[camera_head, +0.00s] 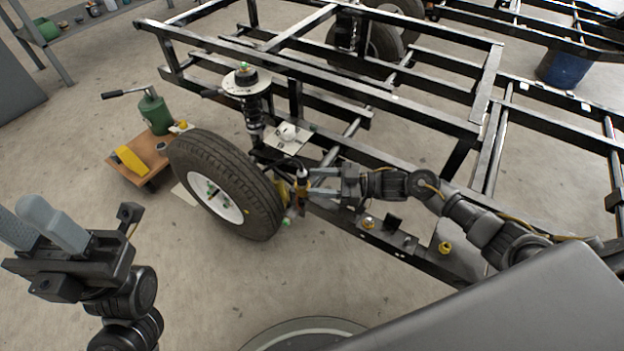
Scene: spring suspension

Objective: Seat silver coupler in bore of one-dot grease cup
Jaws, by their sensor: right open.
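My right gripper (312,183) is open beside the inner side of the wheel. Its fingers point left at a small yellow-and-dark upright part (301,184); I cannot tell whether they touch it. Two small brass-yellow fittings sit on the lower frame rail, one nearer the gripper (368,222) and one farther right (445,247). No dots are readable on any of them, so I cannot tell which is the one-dot grease cup. I cannot pick out the silver coupler with certainty. My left gripper (22,212) is raised at the left, open and empty, its grey fingers apart.
The wheel (258,198) and the spring strut (253,115) stand close left of my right gripper. A pale plate with a white round part (288,132) lies above it. Black chassis rails (400,110) surround the arm. A wooden dolly (140,160) stands left.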

